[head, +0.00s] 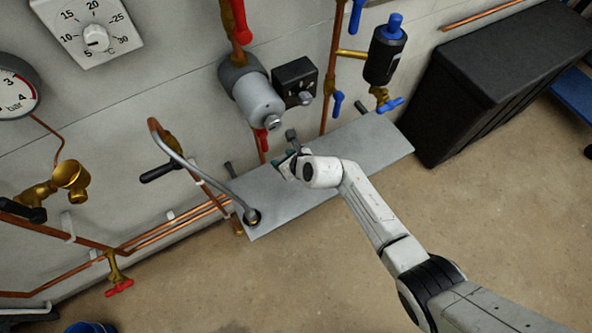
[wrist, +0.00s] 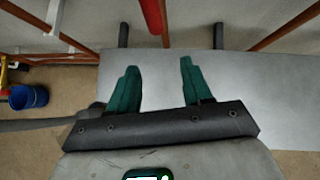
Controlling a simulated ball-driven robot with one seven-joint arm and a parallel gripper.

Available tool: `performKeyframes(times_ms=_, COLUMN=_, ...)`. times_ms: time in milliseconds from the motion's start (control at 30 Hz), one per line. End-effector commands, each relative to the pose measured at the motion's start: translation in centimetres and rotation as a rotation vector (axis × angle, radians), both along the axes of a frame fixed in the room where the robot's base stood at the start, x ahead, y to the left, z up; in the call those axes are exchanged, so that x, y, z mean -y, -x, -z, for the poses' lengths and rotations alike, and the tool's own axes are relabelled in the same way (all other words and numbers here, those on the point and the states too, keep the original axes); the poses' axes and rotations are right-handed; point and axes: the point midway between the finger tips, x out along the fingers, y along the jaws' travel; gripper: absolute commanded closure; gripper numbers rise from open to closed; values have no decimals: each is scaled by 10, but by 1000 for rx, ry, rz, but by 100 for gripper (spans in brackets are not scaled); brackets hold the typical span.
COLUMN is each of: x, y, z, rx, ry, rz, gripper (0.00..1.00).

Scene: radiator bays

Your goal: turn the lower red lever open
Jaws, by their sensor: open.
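The lower red lever (head: 261,139) hangs down along a copper pipe below the grey pump in the head view. It also shows as a red bar (wrist: 152,14) at the top of the wrist view, ahead of the fingers and roughly between them. My gripper (head: 286,158) is over the grey shelf, a little below and to the right of the lever. In the wrist view my gripper (wrist: 158,64) has its two teal fingers spread, with nothing between them. The fingers look apart from the lever. The lever's pivot is hidden in the wrist view.
The grey pump (head: 256,100) and a black box (head: 295,80) sit above the lever. An upper red lever (head: 240,22) is higher up. The grey shelf (head: 355,155) lies under my gripper. A bent grey hose (head: 205,177) rises at left. Floor in front is clear.

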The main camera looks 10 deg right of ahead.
Motion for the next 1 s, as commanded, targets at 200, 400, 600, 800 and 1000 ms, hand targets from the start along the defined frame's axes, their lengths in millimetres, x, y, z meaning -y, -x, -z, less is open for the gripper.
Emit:
performKeyframes(times_ms=200, x=15, y=29, z=0, rx=-1, ry=-4, rz=6, gripper=50)
performKeyframes(times_ms=400, x=22, y=46, z=0, rx=0, ry=-2, rz=3, gripper=50)
performKeyframes(times_ms=600, x=25, y=50, z=-1, rx=1, ry=0, rz=1, gripper=50)
performKeyframes(times_ms=800, x=25, y=50, z=0, rx=1, ry=0, rz=0, gripper=50)
performKeyframes(times_ms=1000, x=25, y=50, z=0, rx=1, ry=0, rz=0, gripper=50)
